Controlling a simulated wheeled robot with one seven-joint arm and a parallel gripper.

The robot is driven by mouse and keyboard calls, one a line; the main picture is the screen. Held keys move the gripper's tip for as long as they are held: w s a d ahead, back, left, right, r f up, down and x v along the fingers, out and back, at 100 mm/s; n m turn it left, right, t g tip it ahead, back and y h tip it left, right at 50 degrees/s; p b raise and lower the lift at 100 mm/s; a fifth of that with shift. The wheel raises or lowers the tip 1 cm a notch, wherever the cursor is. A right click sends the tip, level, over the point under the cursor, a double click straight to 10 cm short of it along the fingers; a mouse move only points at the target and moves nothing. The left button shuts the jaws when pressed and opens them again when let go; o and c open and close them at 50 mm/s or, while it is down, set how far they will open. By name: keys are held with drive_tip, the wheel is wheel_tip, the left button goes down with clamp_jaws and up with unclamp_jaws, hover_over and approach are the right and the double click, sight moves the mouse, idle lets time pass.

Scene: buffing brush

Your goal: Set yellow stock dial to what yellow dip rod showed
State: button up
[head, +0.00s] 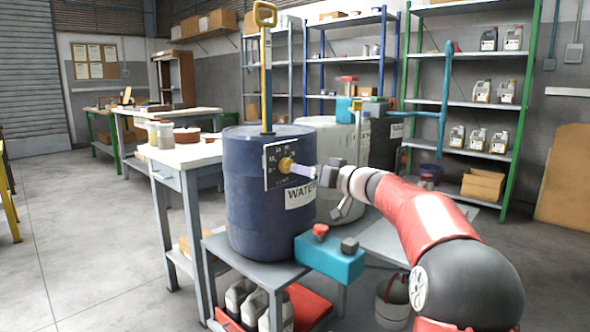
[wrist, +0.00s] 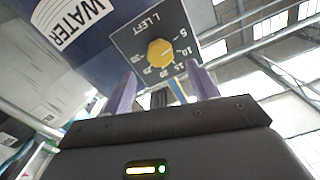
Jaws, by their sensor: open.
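The yellow stock dial is a round knob (head: 287,164) on a dark plate on the blue water drum (head: 245,205). In the wrist view the yellow knob (wrist: 160,52) is ringed by numbers from 5 to 30 and the words "L LEFT"; its pointer is too small to read surely. The yellow dip rod (head: 265,60) stands upright in the drum's top, its loop handle up and its lower end hidden inside. My gripper (head: 303,170) is at the dial's right; in the wrist view its two purple fingers (wrist: 163,88) are apart with nothing between them, just short of the knob.
The drum stands on a grey bench beside a teal block (head: 330,259) with red and dark knobs. A paler drum (head: 330,150) stands behind it. A worktable (head: 190,153) is at the left. Shelves with jugs (head: 480,92) line the back. The floor at left is clear.

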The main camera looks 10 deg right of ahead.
sight(289, 166)
drive_tip(key=p+x, duration=0.1)
drive_tip(key=x, duration=0.4)
drive_tip(key=shift+w+a, duration=0.25)
drive_tip(key=c, duration=1)
